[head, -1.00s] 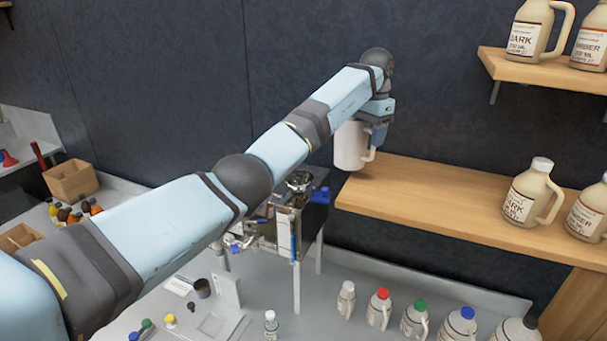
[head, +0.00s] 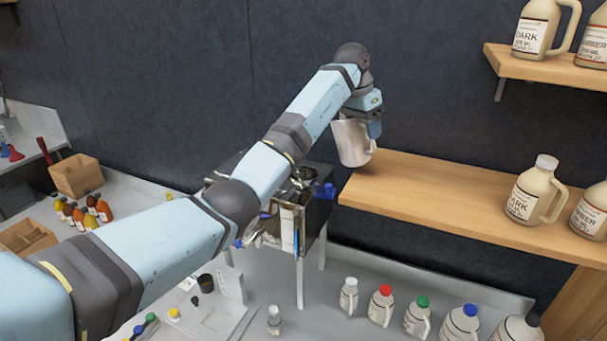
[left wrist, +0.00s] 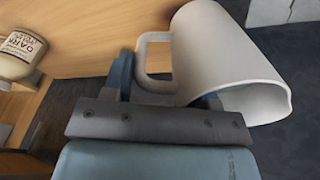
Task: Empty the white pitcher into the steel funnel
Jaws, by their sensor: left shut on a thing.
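The white pitcher (head: 353,143) hangs in the air at the left end of the wooden shelf, slightly tilted. My left gripper (head: 375,128) is shut on its handle. In the left wrist view the pitcher (left wrist: 222,52) has its wide mouth toward the lower right, and the gripper (left wrist: 165,85) fingers sit at the handle. The pitcher's contents are not visible. A metal evaporator stand (head: 287,222) is lower left of the pitcher, partly behind my arm. A round metal piece shows on its top; I cannot tell if it is the steel funnel. My right gripper is not in view.
The wooden shelf (head: 425,192) is close to the pitcher's right and holds cream jugs (head: 533,190) at its right end. A higher shelf (head: 560,66) holds more jugs. Several capped bottles line the grey counter below. A dark wall stands behind.

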